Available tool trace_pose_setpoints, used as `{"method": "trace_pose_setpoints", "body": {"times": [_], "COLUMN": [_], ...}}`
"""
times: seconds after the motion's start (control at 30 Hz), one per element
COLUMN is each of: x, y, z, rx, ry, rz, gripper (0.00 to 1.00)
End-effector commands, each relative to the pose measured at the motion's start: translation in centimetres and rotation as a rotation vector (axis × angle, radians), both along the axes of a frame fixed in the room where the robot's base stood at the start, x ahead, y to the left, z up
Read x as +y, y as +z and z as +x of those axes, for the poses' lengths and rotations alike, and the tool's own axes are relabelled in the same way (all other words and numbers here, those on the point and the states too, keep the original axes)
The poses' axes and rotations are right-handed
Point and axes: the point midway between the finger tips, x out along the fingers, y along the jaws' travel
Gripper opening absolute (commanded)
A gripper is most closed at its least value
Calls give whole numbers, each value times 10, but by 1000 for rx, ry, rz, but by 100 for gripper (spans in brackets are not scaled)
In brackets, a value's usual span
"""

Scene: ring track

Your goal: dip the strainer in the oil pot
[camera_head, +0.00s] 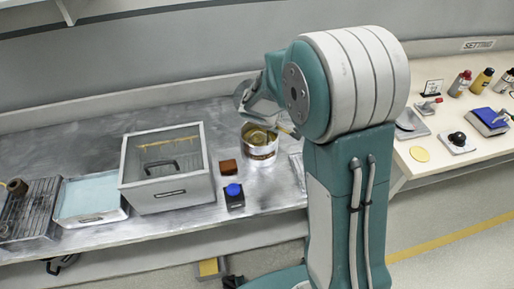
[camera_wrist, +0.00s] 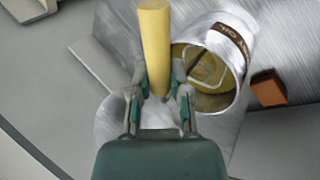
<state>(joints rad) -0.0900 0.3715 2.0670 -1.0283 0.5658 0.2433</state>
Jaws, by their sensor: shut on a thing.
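The oil pot (camera_head: 260,151) is a silvery round pot with a brown label, standing on the metal counter left of my arm. In the wrist view the pot (camera_wrist: 240,70) is at the right, with yellowish oil inside. My gripper (camera_wrist: 160,85) is shut on a yellow cylindrical handle (camera_wrist: 155,40), which I take to be the strainer's, beside the pot's mouth. A ring-like shape with a thin bar (camera_wrist: 203,66) shows inside the pot, perhaps the strainer's head; its link to the handle is hidden. In the head view my arm mostly hides the gripper.
A brown block (camera_head: 228,167) and a dark box with a blue knob (camera_head: 234,194) stand just left of the pot. A pale table with small items (camera_head: 450,160) is at right.

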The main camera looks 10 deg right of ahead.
Motion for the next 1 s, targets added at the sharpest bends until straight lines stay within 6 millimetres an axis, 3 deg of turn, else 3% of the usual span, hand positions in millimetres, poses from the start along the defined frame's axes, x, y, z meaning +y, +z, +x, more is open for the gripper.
{"method": "trace_pose_setpoints", "body": {"times": [1.0], "x": [0], "y": [61], "z": [1], "rx": [-6], "ry": [0], "rz": [1], "gripper": [0]}}
